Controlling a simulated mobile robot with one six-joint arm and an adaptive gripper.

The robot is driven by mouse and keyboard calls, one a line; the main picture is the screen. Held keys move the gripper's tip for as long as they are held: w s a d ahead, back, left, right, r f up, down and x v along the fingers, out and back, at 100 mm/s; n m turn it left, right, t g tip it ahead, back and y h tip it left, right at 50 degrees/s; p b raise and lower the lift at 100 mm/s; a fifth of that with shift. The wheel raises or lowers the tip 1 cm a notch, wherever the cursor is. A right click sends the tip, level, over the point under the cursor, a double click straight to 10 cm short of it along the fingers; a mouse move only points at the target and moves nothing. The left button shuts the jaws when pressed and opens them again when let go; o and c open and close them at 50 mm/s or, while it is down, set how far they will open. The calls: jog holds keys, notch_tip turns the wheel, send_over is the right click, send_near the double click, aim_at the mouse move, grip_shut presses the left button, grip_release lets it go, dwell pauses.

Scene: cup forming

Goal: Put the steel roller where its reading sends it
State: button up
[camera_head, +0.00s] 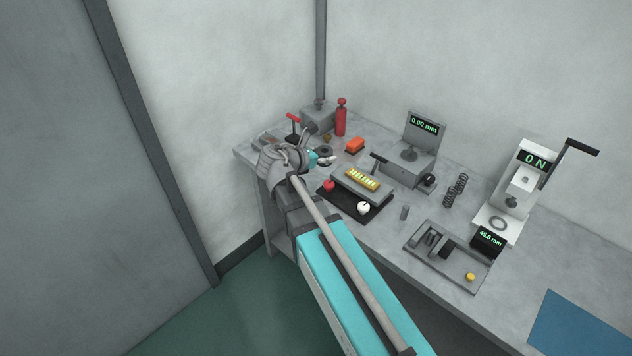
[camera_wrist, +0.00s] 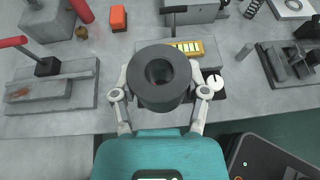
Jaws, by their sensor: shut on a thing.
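A dark grey hollow cylinder with a round bore, which looks like the steel roller (camera_wrist: 182,92), fills the middle of the wrist view. My gripper (camera_wrist: 161,97) is shut on it, one finger at each side, its bore facing the camera. In the head view my gripper (camera_head: 316,148) is over the far left part of the bench; the roller shows there only as a small dark ring (camera_head: 324,153). The gauge stand display (camera_head: 424,125) reads 0.00 mm. The press display (camera_head: 535,160) reads 0 N. A small display (camera_head: 488,241) reads 45.0 mm.
Beneath or near the arm are a dark tray (camera_head: 378,210) with red and white knobs, and a yellow block (camera_head: 362,179). A red bottle (camera_head: 341,120), orange block (camera_head: 355,145), springs (camera_head: 456,190), small cylinder (camera_head: 404,213) and grey tray (camera_head: 462,281) stand about.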

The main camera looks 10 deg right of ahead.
jog(key=w+a+f+b, duration=0.2)
jog(key=a+f+b, duration=0.3)
jog(key=a, duration=0.3)
jog(key=shift+f+n+t+y, duration=0.3)
jog(key=shift+f+n+t, duration=0.1)
jog(key=shift+f, duration=0.05)
jog(key=shift+w, duration=0.1)
jog(key=w+d+f+b, duration=0.2)
jog(key=w, duration=0.1)
jog(key=w+d+f+b, duration=0.2)
jog(key=w+f+b, duration=0.1)
jog(key=w+d+f+b, duration=0.2)
jog(key=w+f+b, duration=0.1)
jog(key=shift+w+d, duration=0.35)
jog(key=shift+w+d+f+b, duration=0.35)
jog(key=shift+w+f+b, duration=0.15)
jog(key=shift+b, duration=0.05)
